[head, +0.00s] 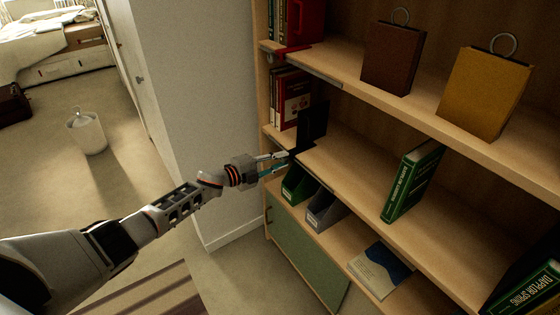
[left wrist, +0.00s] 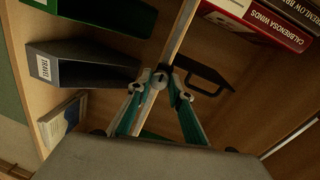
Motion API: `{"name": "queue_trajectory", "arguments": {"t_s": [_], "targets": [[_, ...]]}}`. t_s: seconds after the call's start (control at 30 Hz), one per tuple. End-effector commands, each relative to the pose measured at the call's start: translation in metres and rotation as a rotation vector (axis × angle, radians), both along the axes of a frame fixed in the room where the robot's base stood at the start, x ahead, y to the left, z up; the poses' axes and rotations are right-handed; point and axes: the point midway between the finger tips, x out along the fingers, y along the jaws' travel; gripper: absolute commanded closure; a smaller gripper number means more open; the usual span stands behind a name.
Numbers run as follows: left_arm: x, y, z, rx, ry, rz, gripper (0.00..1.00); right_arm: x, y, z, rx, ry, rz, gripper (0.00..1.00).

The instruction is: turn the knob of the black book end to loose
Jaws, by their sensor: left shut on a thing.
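The black book end (head: 313,122) stands upright on the middle shelf, beside the red books at its left end. In the left wrist view the black book end (left wrist: 207,74) shows as a dark frame right of the shelf edge. My left gripper (head: 287,156) is at the front edge of that shelf, at the foot of the book end. The knob's setting cannot be read. My right gripper is not in view.
The middle shelf (head: 350,160) also bears a leaning green book (head: 412,180). A red book end (head: 296,50) is clamped on the shelf above. Green and grey file boxes (head: 325,209) stand on the shelf below. A white bin (head: 86,133) stands on the floor at left.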

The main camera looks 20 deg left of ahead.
Motion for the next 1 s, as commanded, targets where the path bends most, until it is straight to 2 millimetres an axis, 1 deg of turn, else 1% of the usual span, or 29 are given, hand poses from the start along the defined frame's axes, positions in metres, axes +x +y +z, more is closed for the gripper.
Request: {"name": "queue_trajectory", "arguments": {"t_s": [0.23, 0.27, 0.3, 0.63, 0.73, 0.87, 1.0], "targets": [[-0.001, 0.000, -0.002, 0.001, 0.002, 0.001, 1.00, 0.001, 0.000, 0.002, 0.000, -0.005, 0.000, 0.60], [-0.001, 0.000, -0.002, 0.001, 0.002, 0.001, 0.72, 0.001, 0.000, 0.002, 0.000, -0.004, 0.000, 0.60], [-0.001, 0.000, -0.002, 0.001, 0.002, 0.001, 0.63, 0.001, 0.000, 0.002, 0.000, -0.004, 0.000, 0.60], [0.000, 0.000, -0.001, 0.001, 0.001, 0.000, 0.63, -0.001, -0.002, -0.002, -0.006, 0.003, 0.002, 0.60], [-0.003, 0.003, 0.000, 0.002, 0.000, 0.001, 0.63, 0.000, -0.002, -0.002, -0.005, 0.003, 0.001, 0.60], [-0.013, 0.011, 0.000, 0.002, 0.001, 0.001, 0.63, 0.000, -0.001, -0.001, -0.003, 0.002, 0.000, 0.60], [-0.032, 0.027, 0.003, 0.003, 0.002, 0.001, 0.63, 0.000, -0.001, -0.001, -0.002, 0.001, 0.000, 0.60]]}}
